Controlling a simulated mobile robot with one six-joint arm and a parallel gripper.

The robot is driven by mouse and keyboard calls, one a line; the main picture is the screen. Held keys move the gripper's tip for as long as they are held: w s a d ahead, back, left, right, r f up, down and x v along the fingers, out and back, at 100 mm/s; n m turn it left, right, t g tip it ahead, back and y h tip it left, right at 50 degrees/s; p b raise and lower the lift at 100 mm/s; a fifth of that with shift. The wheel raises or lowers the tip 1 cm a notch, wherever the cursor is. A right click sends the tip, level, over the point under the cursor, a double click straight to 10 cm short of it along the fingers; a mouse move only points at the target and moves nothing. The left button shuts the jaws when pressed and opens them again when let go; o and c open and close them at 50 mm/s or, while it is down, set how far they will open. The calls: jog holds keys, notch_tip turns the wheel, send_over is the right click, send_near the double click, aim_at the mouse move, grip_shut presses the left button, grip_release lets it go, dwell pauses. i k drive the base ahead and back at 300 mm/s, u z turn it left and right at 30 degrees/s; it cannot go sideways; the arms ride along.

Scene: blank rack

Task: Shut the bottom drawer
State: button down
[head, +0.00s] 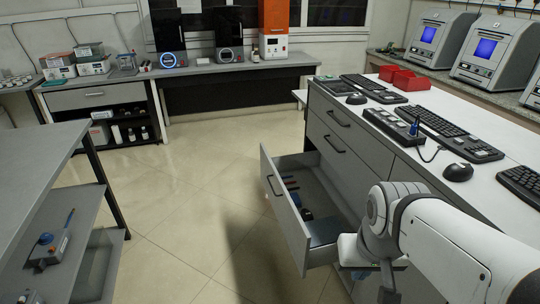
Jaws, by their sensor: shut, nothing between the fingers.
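The bottom drawer (284,207) of the right-hand bench is pulled well out. Its grey front with a dark handle (274,186) faces left into the aisle. I cannot make out my gripper's fingers. Whether my arm touches the drawer is unclear.
The drawers above (333,125) are shut. The bench top (487,188) holds keyboards, a mouse (458,172) and red trays (403,79). A grey table (38,165) with a lower shelf stands left. The tiled floor (180,200) between is clear.

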aim_at(322, 191)
jog(key=u, duration=0.9)
jog(key=i, duration=1.95)
jog(key=z, duration=0.35)
